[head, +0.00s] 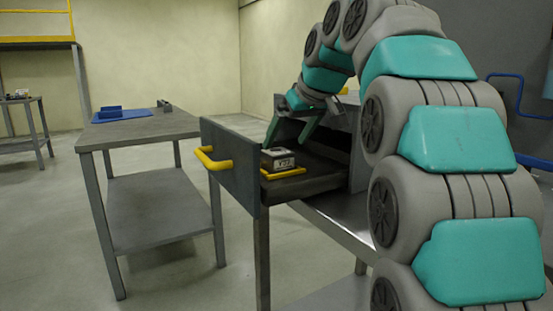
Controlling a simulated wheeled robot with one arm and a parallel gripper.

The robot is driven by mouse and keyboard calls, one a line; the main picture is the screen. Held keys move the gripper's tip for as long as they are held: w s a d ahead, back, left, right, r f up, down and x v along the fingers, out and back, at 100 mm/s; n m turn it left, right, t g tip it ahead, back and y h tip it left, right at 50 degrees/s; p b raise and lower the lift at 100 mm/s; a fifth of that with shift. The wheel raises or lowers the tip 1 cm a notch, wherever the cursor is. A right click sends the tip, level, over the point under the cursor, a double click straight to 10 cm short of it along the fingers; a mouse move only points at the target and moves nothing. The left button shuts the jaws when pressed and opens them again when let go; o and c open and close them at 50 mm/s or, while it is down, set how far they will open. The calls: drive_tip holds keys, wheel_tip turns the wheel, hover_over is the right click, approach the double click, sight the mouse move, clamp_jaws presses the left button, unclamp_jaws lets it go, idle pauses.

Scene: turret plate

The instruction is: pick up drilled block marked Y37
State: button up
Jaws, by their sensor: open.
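A small grey block (278,158) with a pale marked front face sits in the pulled-out drawer (232,160) of a grey cabinet. The marking is too small to read surely, so I cannot confirm Y37. A yellow strip (284,173) lies at the block's near side. My gripper (289,132) is open, with its teal fingers pointing down just above and behind the block. One finger reaches down near the block's left back side; I cannot tell whether it touches. The drawer front hides part of the drawer's inside.
The drawer front has a yellow handle (213,160) sticking out to the left. A grey table (145,131) to the left holds a blue tray (122,116) and a small grey item (164,106). Open floor lies between table and cabinet. My arm covers the right side.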

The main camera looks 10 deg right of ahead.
sight(278, 151)
drive_tip(key=shift+p+x, duration=0.45)
drive_tip(key=shift+x, duration=2.75)
drive_tip(key=shift+a+r, duration=0.1)
drive_tip(key=shift+a, duration=0.05)
drive_tip(key=shift+c, duration=0.2)
clamp_jaws()
